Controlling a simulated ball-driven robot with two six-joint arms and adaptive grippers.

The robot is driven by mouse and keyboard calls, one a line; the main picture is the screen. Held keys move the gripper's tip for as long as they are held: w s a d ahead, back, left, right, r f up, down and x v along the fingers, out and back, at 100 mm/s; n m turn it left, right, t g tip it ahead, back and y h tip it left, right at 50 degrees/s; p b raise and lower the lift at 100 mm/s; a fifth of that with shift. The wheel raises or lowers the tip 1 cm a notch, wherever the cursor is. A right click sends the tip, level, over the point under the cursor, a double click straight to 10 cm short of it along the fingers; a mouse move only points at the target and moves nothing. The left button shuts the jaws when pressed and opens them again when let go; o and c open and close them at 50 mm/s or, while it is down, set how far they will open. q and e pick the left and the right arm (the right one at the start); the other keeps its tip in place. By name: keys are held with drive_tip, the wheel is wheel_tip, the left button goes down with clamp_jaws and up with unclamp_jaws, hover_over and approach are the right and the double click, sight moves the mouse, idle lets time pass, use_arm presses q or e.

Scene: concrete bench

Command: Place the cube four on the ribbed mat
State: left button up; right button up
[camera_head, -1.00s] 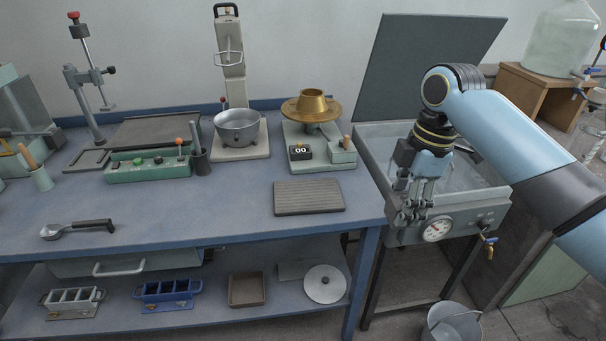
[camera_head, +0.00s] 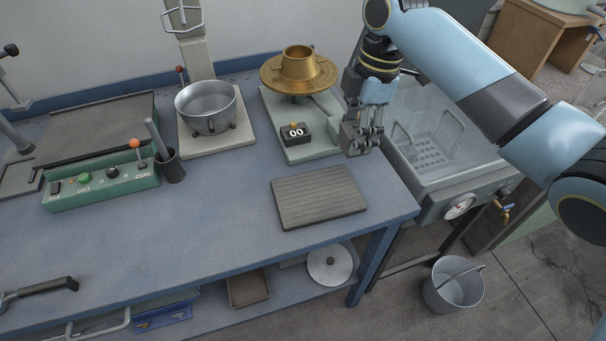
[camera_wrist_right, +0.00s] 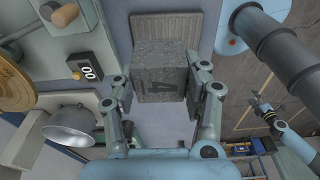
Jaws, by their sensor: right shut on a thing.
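My right gripper (camera_head: 362,142) is shut on the cube four (camera_wrist_right: 163,72), a grey concrete block with a dark "4" on its face. In the right wrist view the cube sits between both fingers; in the head view the fingers largely hide it. The ribbed mat (camera_head: 318,197) is a flat grey-brown rectangle on the bench, bare on top. The gripper holds the cube above the bench, behind and right of the mat. The mat also shows in the right wrist view (camera_wrist_right: 243,85). My left gripper (camera_wrist_right: 267,108) shows small in the right wrist view; its jaw state is unclear.
A steel pot (camera_head: 207,108) and a green control box (camera_head: 100,188) are further left. A water tank (camera_head: 440,150) adjoins on the right. Bench left of the mat is clear.

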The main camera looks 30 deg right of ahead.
drive_tip(key=a+f, duration=0.1)
drive_tip(key=a, duration=0.2)
drive_tip(key=w+a+f, duration=0.1)
drive_tip(key=a+f, duration=0.2)
drive_tip(key=a, duration=0.2)
drive_tip(key=shift+w+a+f+p, duration=0.2)
drive_tip(key=shift+a+f+p, duration=0.1)
drive_tip(key=shift+p, duration=0.05)
drive_tip(key=shift+w+a+f, duration=0.15)
drive_tip(key=shift+a+f, duration=0.75)
wheel_tip(320, 180, down, 3)
drive_tip(key=shift+f, duration=0.4)
drive_tip(key=o, duration=1.4)
use_arm(q)
drive_tip(key=shift+s+r, duration=0.2)
drive_tip(key=shift+s, duration=0.3)
drive_tip(key=shift+s+r, duration=0.15)
drive_tip(key=shift+s, duration=0.35)
